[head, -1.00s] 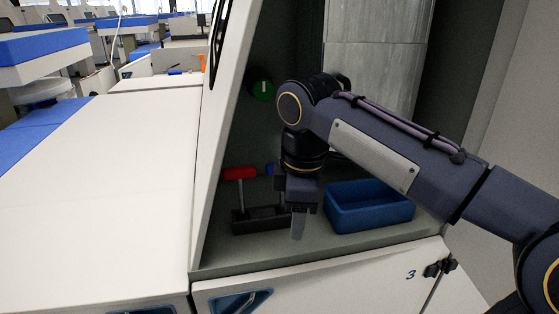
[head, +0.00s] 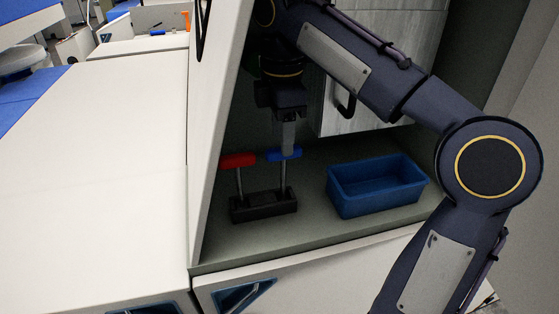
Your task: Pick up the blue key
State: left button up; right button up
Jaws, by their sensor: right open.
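The blue key (head: 284,154) stands upright in a black holder (head: 263,206) inside the cabinet, its blue handle on top of a thin metal shaft. A red key (head: 238,160) stands in the same holder to its left. My right gripper (head: 288,142) points down directly over the blue key, its finger at the blue handle. It is open. I cannot tell whether the finger touches the handle, and the far finger is hidden. My left gripper is out of view.
A blue bin (head: 377,187) stands on the cabinet floor to the right of the holder. The cabinet's slanted white side panel (head: 213,130) rises close on the left. A grey door with a dark handle (head: 345,105) is behind. The white counter (head: 110,180) at left is clear.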

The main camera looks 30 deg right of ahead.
aim_at(283, 180)
jog(key=shift+w+d+f, duration=0.15)
jog(key=shift+w+f, duration=0.3)
jog(key=shift+w, duration=0.15)
jog(key=f, duration=0.4)
jog(key=s+f, duration=0.1)
jog(key=f, duration=0.2)
jog(key=shift+a, duration=0.2)
jog(key=shift+r, duration=0.1)
grip_shut()
